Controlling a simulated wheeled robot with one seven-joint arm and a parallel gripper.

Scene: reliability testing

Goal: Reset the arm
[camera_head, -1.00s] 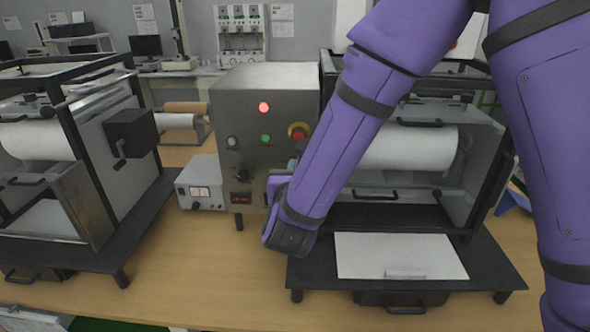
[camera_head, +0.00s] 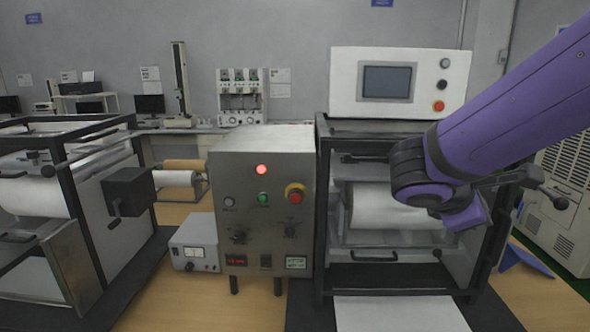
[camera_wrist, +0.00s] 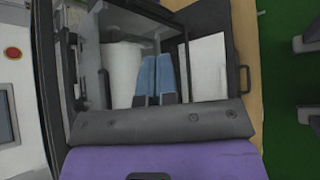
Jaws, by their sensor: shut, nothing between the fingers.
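My purple arm (camera_head: 515,110) reaches in from the right in the head view. Its dark wrist joint is in front of the right-hand test machine (camera_head: 324,180), over the right part of its white roll (camera_head: 375,207). My fingers do not show in the head view. In the wrist view my gripper (camera_wrist: 156,62) has two blue fingers side by side, shut and empty. The white roll (camera_wrist: 124,72) and a white sheet (camera_wrist: 208,66) lie beyond them.
A metal control box (camera_head: 265,215) with a lit red lamp and an emergency button stands left of the right machine. A small meter box (camera_head: 194,245) is beside it. Another framed machine (camera_head: 95,215) stands far left.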

